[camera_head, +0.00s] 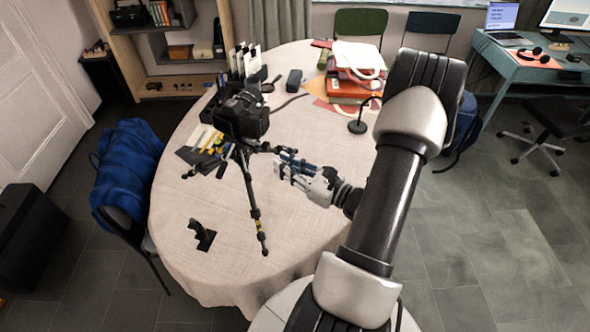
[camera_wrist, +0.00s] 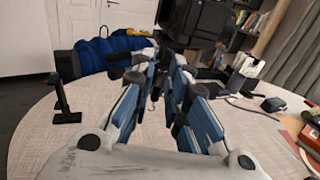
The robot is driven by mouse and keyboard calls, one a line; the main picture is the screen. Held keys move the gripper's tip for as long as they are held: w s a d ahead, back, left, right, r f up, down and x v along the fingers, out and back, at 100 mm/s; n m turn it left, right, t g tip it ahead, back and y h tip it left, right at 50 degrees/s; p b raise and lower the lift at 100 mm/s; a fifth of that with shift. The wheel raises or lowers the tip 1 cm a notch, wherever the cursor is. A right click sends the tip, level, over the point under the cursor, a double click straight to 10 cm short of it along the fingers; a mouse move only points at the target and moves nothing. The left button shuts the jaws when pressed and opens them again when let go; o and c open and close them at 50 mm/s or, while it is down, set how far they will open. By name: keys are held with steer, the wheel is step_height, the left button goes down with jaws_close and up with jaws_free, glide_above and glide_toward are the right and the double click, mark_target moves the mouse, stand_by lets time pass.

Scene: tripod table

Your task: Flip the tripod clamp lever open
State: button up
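A black tripod (camera_head: 253,200) stands on the round table with a black camera (camera_head: 242,114) on top. The camera also shows at the top of the wrist view (camera_wrist: 198,18). My gripper (camera_head: 280,163) is beside the tripod's upper part, on its right in the head view, pointing at it. In the wrist view, the blue-and-white fingers (camera_wrist: 163,78) are apart with a gap between them, just below the camera. Small dark tripod parts show near the fingertips. I cannot clearly single out the clamp lever, nor tell whether a finger touches it.
The round table (camera_head: 205,275) has a clear front part. A small black stand (camera_head: 202,236) is at the front left. Tools (camera_head: 208,150) lie left of the tripod. A blue-draped chair (camera_head: 128,170) is at the left.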

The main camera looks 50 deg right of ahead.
steer(key=shift+s+d, duration=0.1)
steer(key=shift+s, duration=1.55)
steer(key=shift+w, duration=0.1)
